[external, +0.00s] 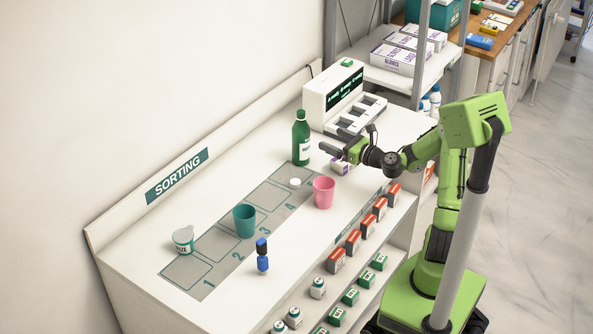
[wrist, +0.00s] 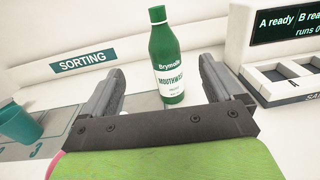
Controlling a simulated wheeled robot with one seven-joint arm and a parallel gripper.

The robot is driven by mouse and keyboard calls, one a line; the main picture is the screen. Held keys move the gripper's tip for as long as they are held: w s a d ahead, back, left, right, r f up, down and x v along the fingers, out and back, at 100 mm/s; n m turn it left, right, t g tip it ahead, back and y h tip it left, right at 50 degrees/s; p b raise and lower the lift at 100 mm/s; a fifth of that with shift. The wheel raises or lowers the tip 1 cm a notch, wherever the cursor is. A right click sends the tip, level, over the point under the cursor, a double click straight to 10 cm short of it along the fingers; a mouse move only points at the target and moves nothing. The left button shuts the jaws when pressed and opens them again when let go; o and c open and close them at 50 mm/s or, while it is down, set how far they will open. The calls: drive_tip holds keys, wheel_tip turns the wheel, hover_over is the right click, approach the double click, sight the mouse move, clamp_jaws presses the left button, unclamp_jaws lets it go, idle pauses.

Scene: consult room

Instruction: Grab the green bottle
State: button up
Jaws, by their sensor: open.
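The green bottle (external: 300,140) stands upright on the white counter, just beyond the numbered grey strip and left of the white machine. It has a dark green cap and a white label. In the wrist view the bottle (wrist: 168,62) stands ahead of my gripper (wrist: 158,80), between the lines of its two fingers, reading as mouthwash. My gripper (external: 328,152) is open and empty in both views. In the external view it is to the right of the bottle, apart from it, low over the counter.
A pink cup (external: 323,192), a teal cup (external: 244,221), a white tub (external: 183,240) and a blue item (external: 262,256) stand on the counter. A white machine with slots (external: 335,95) is behind my gripper.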

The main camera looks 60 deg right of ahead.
sight(297, 132)
drive_tip(key=w+f, duration=0.1)
drive_tip(key=w, duration=0.4)
drive_tip(key=w+d+f, duration=0.1)
drive_tip(key=w, duration=0.4)
drive_tip(key=w+f, duration=0.2)
drive_tip(key=w, duration=0.4)
drive_tip(key=shift+d, duration=0.15)
drive_tip(key=shift+s, duration=0.1)
drive_tip(key=shift+r, duration=0.1)
drive_tip(key=shift+c, duration=0.2)
drive_tip(key=c, duration=1.1)
drive_tip(key=shift+c, duration=0.2)
